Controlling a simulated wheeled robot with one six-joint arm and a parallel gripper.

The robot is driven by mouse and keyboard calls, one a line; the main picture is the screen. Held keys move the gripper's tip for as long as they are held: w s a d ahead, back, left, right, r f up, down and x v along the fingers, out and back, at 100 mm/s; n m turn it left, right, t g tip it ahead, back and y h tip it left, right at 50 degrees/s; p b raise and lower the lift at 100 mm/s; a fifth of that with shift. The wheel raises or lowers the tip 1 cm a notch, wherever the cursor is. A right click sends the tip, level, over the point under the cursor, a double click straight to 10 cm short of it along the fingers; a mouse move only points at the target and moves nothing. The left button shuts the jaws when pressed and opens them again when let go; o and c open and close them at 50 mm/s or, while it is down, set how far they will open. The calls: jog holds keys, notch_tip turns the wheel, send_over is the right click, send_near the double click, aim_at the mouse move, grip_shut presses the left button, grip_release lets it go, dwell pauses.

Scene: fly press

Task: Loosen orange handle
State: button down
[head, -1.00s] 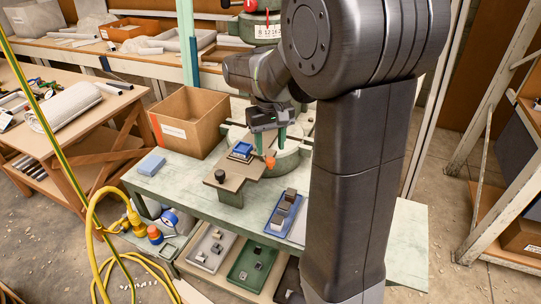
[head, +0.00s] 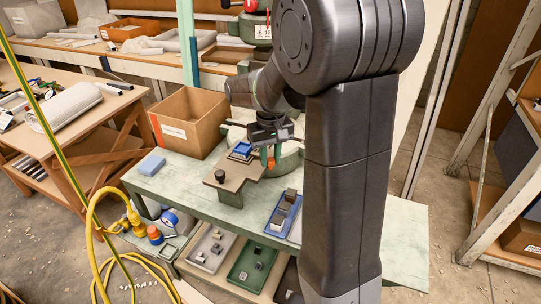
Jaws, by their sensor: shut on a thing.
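The orange handle (head: 271,163) is a small upright piece at the right edge of a brown plate (head: 227,177) on the press base. A blue block (head: 242,149) sits on the same plate, left of the handle. My gripper (head: 270,152) comes down from above with its greenish fingers at the orange handle and is shut on it. The fingers hide the handle's upper part. A dark knob (head: 219,177) stands at the plate's front left.
A cardboard box (head: 190,124) stands at the back left of the green table (head: 160,181). A blue sponge-like block (head: 151,165) lies at the left. A blue tray (head: 283,215) with several metal blocks is at the front right. My arm hides the table's right part.

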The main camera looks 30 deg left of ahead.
jog(key=w+n+p, duration=0.3)
jog(key=w+n, duration=0.4)
jog(key=n, duration=0.7)
jog(key=shift+d, duration=0.2)
dwell(0.3)
jog(key=shift+p, duration=0.3)
jog(key=c, duration=1.2)
grip_release()
